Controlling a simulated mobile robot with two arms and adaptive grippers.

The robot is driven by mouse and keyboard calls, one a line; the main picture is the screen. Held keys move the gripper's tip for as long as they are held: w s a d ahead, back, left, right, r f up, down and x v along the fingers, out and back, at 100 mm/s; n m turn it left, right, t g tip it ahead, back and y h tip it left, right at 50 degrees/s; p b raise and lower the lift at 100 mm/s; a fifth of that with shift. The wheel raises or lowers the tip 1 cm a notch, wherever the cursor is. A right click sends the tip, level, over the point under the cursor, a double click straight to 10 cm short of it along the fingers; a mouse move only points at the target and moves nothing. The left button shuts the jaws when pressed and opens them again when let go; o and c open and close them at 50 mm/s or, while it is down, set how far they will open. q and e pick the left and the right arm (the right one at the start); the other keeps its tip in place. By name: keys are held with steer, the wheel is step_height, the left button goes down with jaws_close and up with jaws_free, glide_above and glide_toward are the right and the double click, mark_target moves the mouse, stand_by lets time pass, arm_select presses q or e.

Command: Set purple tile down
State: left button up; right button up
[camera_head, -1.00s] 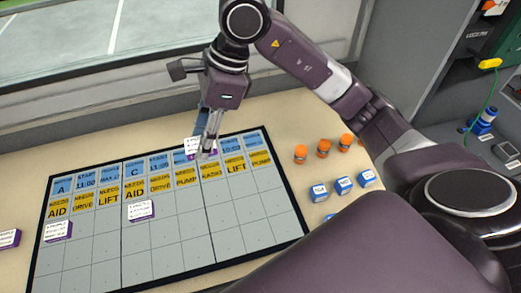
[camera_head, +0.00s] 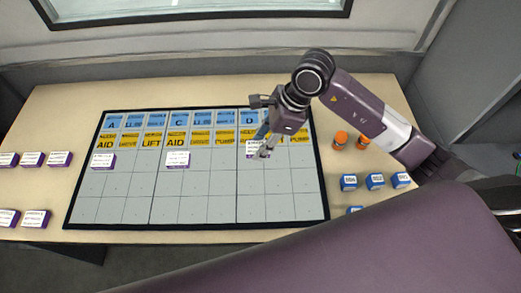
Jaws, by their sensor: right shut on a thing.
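My right gripper (camera_head: 262,152) is shut on a purple tile with a white label (camera_head: 251,148). The tile is at the board's third block, under the blue "D" header, around the yellow row and the grey cells below it. The fingers partly hide it, and I cannot tell whether it touches the board (camera_head: 195,226). Two other purple tiles with white labels lie on the grey cells, one under block "A" (camera_head: 103,160) and one under block "C" (camera_head: 177,160). My left gripper is not in view.
More purple tiles (camera_head: 60,159) lie on the beige table (camera_head: 60,110) left of the board. Orange-capped pieces (camera_head: 341,138) and several blue blocks (camera_head: 375,181) stand to its right. The board's lower grey cells are clear. A window (camera_head: 200,8) is behind the table.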

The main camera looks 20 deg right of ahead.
step_height(320, 180, down, 4)
steer(key=shift+p, duration=0.35)
steer(key=shift+f, duration=0.25)
steer(key=o, duration=0.7)
steer(key=shift+f+b, duration=0.1)
steer(key=shift+b, duration=0.2)
steer(key=o, duration=0.5)
steer(key=shift+c, duration=0.2)
steer(key=shift+r+p, duration=0.25)
steer(key=shift+p, duration=0.05)
steer(key=shift+d+r, duration=0.15)
steer(key=shift+r, duration=0.1)
steer(key=b+v, duration=0.2)
steer(key=v, duration=0.9)
steer(key=shift+r, duration=0.2)
